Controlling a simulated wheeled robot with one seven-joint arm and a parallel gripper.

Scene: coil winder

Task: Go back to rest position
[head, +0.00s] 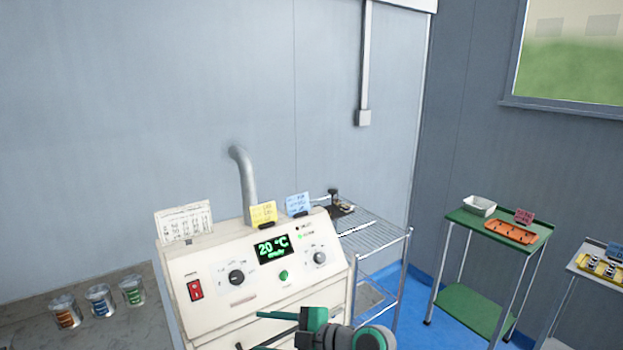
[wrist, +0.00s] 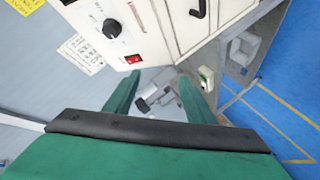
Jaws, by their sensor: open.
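My gripper (head: 248,330) is at the bottom of the head view, in front of the lower part of a cream-coloured machine (head: 215,262). Its two fingers are apart and point left, with nothing between them. In the wrist view my gripper (wrist: 159,76) shows two green fingers spread apart, empty. The machine's front panel (wrist: 150,30) is beyond the fingertips in that view. My arm hides part of the machine's lower front.
Several small cups, one orange (head: 66,312), stand on a grey counter (head: 25,322) at left. A wire rack (head: 375,236) stands right of the machine. Further right are a green cart (head: 468,222) with a white tray (head: 480,206) and orange tray (head: 511,231). Blue floor (head: 412,290) shows between.

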